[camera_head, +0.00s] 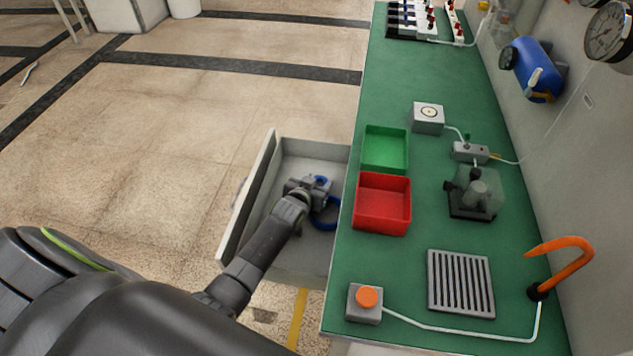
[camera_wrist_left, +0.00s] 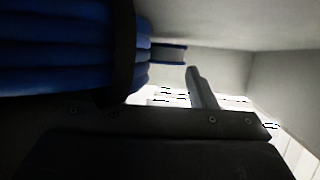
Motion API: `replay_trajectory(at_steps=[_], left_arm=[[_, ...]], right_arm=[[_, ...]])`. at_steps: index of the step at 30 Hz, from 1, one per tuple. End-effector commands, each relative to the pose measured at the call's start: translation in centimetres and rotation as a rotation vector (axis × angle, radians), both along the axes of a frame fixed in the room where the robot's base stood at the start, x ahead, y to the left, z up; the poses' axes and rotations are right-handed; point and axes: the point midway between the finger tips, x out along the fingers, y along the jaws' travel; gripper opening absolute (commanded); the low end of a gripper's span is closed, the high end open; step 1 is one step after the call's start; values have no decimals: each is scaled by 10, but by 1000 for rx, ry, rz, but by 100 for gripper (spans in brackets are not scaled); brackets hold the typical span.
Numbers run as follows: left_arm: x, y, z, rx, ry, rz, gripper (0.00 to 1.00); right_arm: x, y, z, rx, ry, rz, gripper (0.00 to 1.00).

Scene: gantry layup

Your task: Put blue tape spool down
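My left gripper (camera_head: 312,187) reaches into the open drawer beside the green bench. A small blue spool (camera_head: 321,181) shows at its fingertips in the head view. The other finger does not show clearly, and I cannot tell whether the spool is gripped or stands free. A blue coil (camera_head: 326,214) lies in the drawer beside the gripper; in the wrist view, its ridged blue strands (camera_wrist_left: 65,45) with a dark band fill the upper left. My right gripper is not in view.
The drawer (camera_head: 300,258) has bare floor at its near end. On the bench, a red bin (camera_head: 382,225) and a green bin (camera_head: 385,170) stand close to the drawer's edge, both empty. A grey box with an orange button (camera_head: 366,298) sits at the near corner.

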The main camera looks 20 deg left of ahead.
Motion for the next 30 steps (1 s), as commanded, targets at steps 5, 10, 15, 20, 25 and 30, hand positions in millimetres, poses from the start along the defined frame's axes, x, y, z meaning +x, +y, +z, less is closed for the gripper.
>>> replay_trajectory(at_steps=[5, 10, 15, 20, 25, 30], left_arm=[[-3, 0, -5, -2, 9, 2, 67], [-3, 0, -6, -2, 11, 2, 67], [-3, 0, 2, -3, 11, 2, 67], [-14, 0, 11, -4, 10, 2, 67], [-38, -1, 23, -4, 7, 2, 67], [-64, -2, 34, -3, 5, 2, 67]], right_arm=[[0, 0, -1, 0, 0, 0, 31], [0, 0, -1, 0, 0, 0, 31], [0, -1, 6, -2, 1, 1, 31], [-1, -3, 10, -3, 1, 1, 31], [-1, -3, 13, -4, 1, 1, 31], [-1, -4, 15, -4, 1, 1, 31]])
